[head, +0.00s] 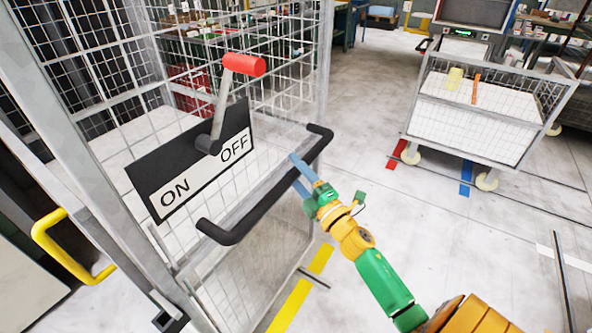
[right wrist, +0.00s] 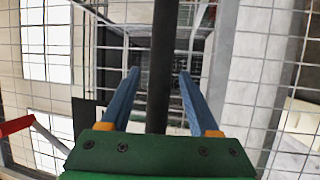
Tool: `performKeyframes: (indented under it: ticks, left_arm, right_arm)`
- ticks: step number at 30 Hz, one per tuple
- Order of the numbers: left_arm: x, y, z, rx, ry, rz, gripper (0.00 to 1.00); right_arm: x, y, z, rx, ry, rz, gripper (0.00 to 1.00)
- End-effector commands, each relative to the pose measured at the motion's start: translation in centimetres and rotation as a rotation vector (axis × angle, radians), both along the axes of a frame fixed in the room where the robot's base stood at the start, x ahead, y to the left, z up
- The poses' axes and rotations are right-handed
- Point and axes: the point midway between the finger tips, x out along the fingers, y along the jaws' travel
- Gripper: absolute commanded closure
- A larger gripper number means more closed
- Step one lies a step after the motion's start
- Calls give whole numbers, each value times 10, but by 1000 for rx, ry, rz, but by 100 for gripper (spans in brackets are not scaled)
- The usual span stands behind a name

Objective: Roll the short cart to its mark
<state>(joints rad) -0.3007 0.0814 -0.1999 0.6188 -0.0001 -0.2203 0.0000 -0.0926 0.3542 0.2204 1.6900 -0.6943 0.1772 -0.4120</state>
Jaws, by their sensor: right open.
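A low wire-mesh cart (head: 465,133) stands on casters at the upper right, apart from my grippers. A tall wire-mesh cage (head: 268,112) stands close on the left, with a black handle bar (head: 262,200) across its front. My right gripper (head: 297,172) is open at this bar, its blue fingers on either side of it. In the right wrist view the black bar (right wrist: 161,60) runs between the two open fingers (right wrist: 158,76). Red (head: 397,155) and blue (head: 466,178) floor marks lie by the low cart. A yellow floor strip (head: 305,287) lies beside the cage. My left gripper is out of view.
An ON/OFF panel (head: 190,168) with a red-knobbed lever (head: 243,66) is at the cage front; the lever points up toward OFF. A yellow rail (head: 68,250) is at far left. Open floor (head: 350,110) lies between cage and low cart. Shelves stand behind.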

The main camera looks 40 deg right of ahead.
Motion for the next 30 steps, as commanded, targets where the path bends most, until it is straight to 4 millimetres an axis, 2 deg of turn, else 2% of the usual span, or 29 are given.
performKeyframes:
  ticks: [1,7,30]
  left_arm:
    - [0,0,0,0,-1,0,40]
    - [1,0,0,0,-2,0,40]
    - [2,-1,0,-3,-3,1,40]
  right_arm:
    - [0,0,0,0,0,0,46]
    - [0,0,0,0,0,0,100]
    - [0,-1,2,0,-3,-1,100]
